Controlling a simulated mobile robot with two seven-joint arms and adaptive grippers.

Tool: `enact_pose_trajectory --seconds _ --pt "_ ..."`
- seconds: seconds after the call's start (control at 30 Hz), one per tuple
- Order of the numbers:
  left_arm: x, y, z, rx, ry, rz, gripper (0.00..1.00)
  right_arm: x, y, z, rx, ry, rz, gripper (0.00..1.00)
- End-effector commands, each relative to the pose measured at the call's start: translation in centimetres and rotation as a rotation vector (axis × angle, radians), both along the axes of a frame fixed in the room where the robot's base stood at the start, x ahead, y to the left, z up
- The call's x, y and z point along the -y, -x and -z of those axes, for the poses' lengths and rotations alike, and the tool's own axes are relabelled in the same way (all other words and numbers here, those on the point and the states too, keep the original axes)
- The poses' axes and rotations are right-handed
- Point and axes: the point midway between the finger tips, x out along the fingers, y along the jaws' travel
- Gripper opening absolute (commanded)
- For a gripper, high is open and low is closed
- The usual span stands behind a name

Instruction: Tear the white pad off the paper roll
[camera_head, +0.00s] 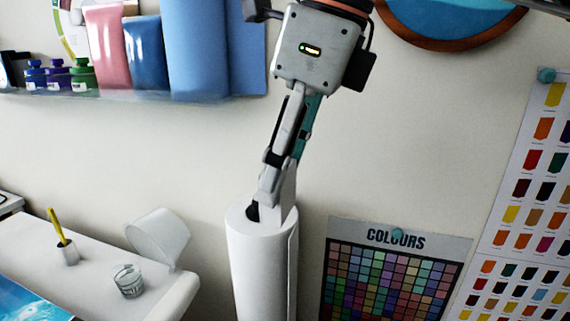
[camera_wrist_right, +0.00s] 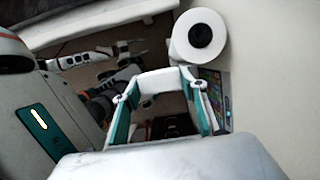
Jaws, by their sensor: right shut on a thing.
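The white paper roll (camera_head: 258,265) stands upright against the wall in the head view, with a dark core hole in its top. In the right wrist view the roll (camera_wrist_right: 182,48) shows end-on at the top, beyond the fingers. My right gripper (camera_head: 276,203) reaches down in front of the roll's upper end, and its tips overlap the roll in the picture. In the wrist view my right gripper (camera_wrist_right: 162,84) has a white piece between its fingertips, which looks like the pad. Whether this piece is still joined to the roll cannot be told.
A white table (camera_head: 100,255) at left bears a clear glass (camera_head: 129,281) and a small pot (camera_head: 68,253) with a yellow stick. A shelf (camera_head: 140,97) with bottles is above. A colour chart (camera_head: 390,275) hangs at right.

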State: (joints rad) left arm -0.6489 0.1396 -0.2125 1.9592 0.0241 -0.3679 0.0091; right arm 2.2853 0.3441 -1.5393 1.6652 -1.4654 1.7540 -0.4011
Motion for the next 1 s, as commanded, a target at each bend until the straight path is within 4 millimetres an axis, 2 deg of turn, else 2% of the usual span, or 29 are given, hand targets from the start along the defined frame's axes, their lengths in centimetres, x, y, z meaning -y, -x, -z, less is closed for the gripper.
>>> enact_pose_trajectory --seconds 1.0 --pt "0.0 -0.2 -0.6 0.007 0.002 0.0 0.4 -1.1 3.3 -0.8 0.001 0.001 -0.002 0.32"
